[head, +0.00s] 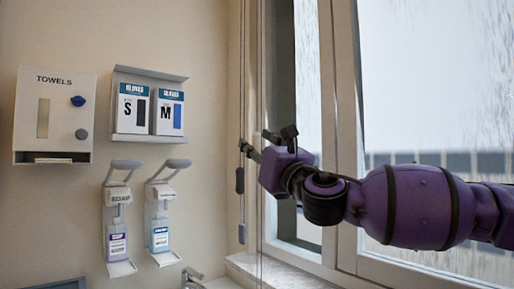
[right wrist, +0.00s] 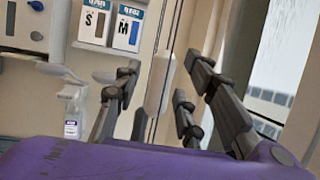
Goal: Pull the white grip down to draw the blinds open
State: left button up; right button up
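Thin blind cords (head: 243,90) hang beside the window frame. In the right wrist view a pale, whitish grip (right wrist: 158,88) hangs upright on a cord between my fingers, with space showing on both sides. I cannot tell which head-view grip it matches. My right gripper (head: 262,142) is open at the cords, its fingers spread in the right wrist view (right wrist: 155,100). My left gripper is not in view.
The window frame (head: 345,120) and sill (head: 290,272) are close to my right arm. A towel dispenser (head: 55,115), a glove box holder (head: 148,105) and two bottle dispensers (head: 117,225) are on the left wall. A tap (head: 192,275) shows at the bottom.

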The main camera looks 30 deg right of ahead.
jog(key=shift+s, duration=0.1)
jog(key=shift+s, duration=0.1)
jog(key=shift+s+a+f, duration=0.1)
jog(key=shift+s+f, duration=0.15)
jog(key=shift+s, duration=0.35)
jog(key=s, duration=1.3)
jog(key=shift+a+f, duration=0.3)
jog(key=shift+a, duration=0.15)
jog(key=shift+s, duration=0.1)
